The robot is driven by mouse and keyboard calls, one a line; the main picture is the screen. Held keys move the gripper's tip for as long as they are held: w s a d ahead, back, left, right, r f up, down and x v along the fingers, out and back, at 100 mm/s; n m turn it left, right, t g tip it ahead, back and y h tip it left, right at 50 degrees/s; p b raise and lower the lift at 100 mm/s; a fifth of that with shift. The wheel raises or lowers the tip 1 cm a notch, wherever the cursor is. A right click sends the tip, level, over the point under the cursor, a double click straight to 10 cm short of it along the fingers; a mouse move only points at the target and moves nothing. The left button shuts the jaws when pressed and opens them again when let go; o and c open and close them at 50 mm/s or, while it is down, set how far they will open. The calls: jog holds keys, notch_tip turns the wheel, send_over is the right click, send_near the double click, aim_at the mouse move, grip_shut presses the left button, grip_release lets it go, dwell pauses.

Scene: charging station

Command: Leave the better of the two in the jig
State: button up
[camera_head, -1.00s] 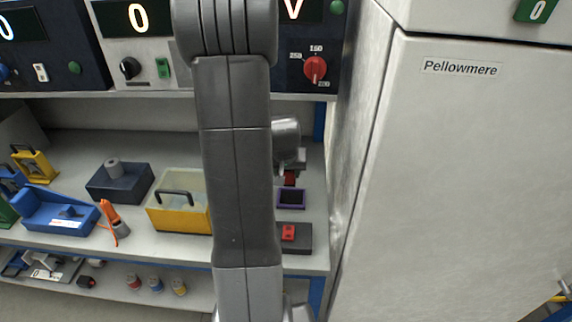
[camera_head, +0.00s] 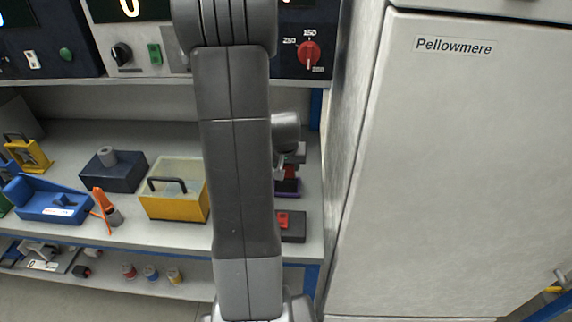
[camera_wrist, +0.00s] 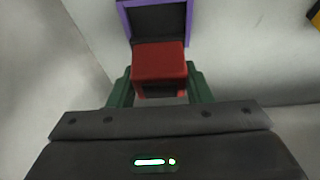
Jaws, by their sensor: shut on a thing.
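My gripper (camera_wrist: 160,88) has green fingers shut on a red block (camera_wrist: 160,63) in the wrist view. The block's far edge overlaps a purple-rimmed dark tray (camera_wrist: 188,22); I cannot tell whether they touch. In the head view my gripper (camera_head: 288,168) and the held red block (camera_head: 291,172) are partly hidden by my arm, by the purple-rimmed tray (camera_head: 291,194). A second red piece (camera_head: 283,221) sits on a dark block (camera_head: 294,229) nearer the shelf edge. A blue fixture (camera_head: 48,203) stands at the left. I cannot tell which thing is the jig.
A yellow box (camera_head: 173,207) with a black handle, a dark box with a grey knob (camera_head: 122,172) and an orange-handled tool (camera_head: 103,205) stand left of my arm. A grey cabinet (camera_head: 450,180) closes off the right. Instrument panels (camera_head: 140,52) hang above.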

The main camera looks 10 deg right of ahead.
aim_at(286, 174)
jog(key=shift+f+b, duration=2.15)
jog(key=shift+f, duration=0.4)
jog(key=o, duration=1.1)
jog(key=v, duration=1.3)
jog(key=shift+s+r+p, duration=0.2)
jog(key=shift+r+p, duration=0.15)
jog(key=shift+p, duration=0.1)
jog(key=shift+f, duration=0.15)
jog(key=b+x, duration=0.1)
jog(key=x, duration=1.2)
jog(key=shift+w+f, duration=0.2)
jog(key=shift+f, duration=0.05)
jog(key=shift+w+r+p, duration=0.1)
jog(key=shift+r+p, duration=0.35)
jog(key=shift+p, duration=0.05)
jog(key=shift+r, duration=0.25)
